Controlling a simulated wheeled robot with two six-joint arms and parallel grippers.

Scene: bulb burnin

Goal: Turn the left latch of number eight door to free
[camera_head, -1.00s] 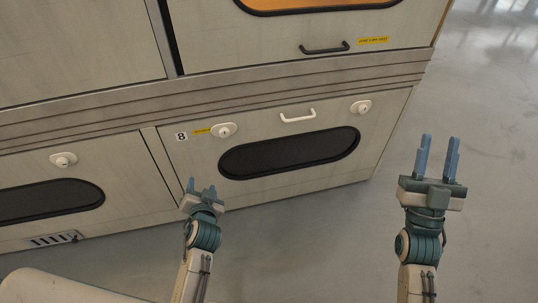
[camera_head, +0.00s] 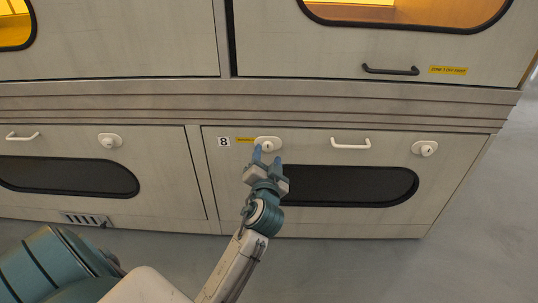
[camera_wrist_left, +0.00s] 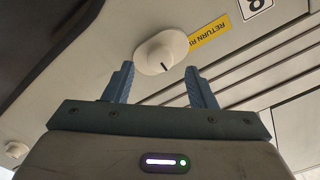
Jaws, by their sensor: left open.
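The number eight door (camera_head: 310,225) is a pale panel with a dark oval window (camera_head: 350,186) and a small "8" plate (camera_head: 223,142). Its left latch (camera_head: 268,143) is a white knob on an oval plate, beside a yellow label. My left gripper (camera_head: 265,158) is open just in front of this latch, overlapping its lower edge in the head view. In the left wrist view the latch knob (camera_wrist_left: 158,60) shows a dark mark and sits between and beyond the two blue fingertips (camera_wrist_left: 160,85). I cannot tell whether they touch it. My right gripper is not in view.
The door's white handle (camera_head: 350,145) and right latch (camera_head: 425,148) are to the right. A neighbouring door with its own latch (camera_head: 110,140) is to the left. A dark handle (camera_head: 390,70) is on the upper door. Grey floor (camera_head: 480,220) is open at the right.

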